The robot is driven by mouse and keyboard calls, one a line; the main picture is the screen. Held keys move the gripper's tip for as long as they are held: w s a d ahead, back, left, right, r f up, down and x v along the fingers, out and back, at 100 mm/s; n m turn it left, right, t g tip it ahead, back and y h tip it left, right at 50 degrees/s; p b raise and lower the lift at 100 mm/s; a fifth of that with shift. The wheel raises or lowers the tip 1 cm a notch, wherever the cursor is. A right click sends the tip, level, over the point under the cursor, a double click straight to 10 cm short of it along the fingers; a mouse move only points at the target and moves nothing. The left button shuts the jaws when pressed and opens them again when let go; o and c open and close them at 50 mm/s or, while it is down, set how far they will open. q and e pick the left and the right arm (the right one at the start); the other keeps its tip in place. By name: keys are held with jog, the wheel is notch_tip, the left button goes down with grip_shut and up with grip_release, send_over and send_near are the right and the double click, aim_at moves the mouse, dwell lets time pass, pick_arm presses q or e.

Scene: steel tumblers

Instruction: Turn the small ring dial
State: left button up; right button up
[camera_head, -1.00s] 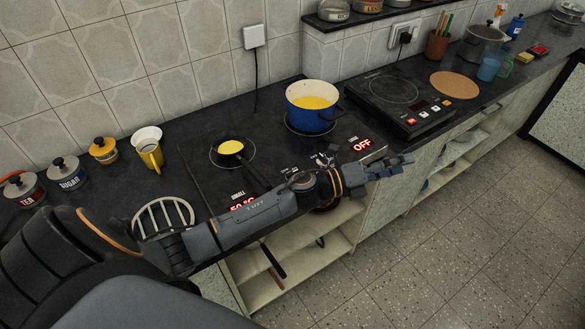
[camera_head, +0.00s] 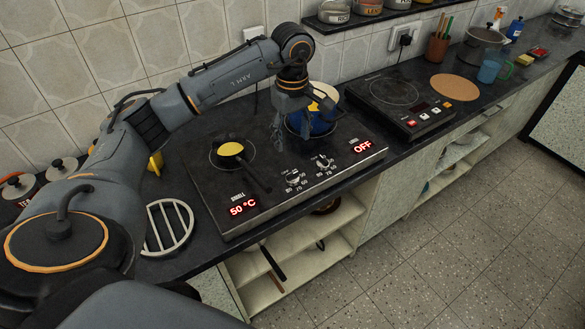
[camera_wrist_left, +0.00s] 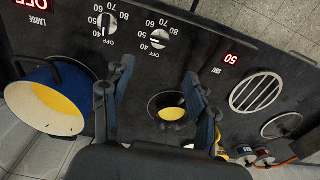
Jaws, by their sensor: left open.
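The small ring dial (camera_head: 295,180) is on the front of the cooktop, the left of two dials. It also shows in the left wrist view (camera_wrist_left: 160,38); I cannot tell which mark it points at. The SMALL display (camera_head: 243,207) reads 50 °C. A little black pan (camera_head: 230,149) with yellow contents is on the small ring. My left gripper (camera_head: 292,135) is open and empty, pointing down above the cooktop behind the dials, in front of the blue pot (camera_head: 318,124). Its two fingers stand apart in the left wrist view (camera_wrist_left: 157,80). My right gripper is not in view.
The large ring dial (camera_head: 325,165) is right of the small one, and the LARGE display reads OFF (camera_head: 362,146). A separate black hob (camera_head: 395,95) stands to the right. A white slotted trivet (camera_head: 168,225) lies left of the cooktop. The pan's handle extends towards the dials.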

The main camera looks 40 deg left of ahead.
aim_at(293, 174)
pick_arm(q)
notch_tip(293, 174, down, 12)
jog(key=shift+f+p, duration=0.1)
jog(key=shift+p, duration=1.15)
jog(key=c, duration=1.1)
jog(key=shift+c, duration=0.2)
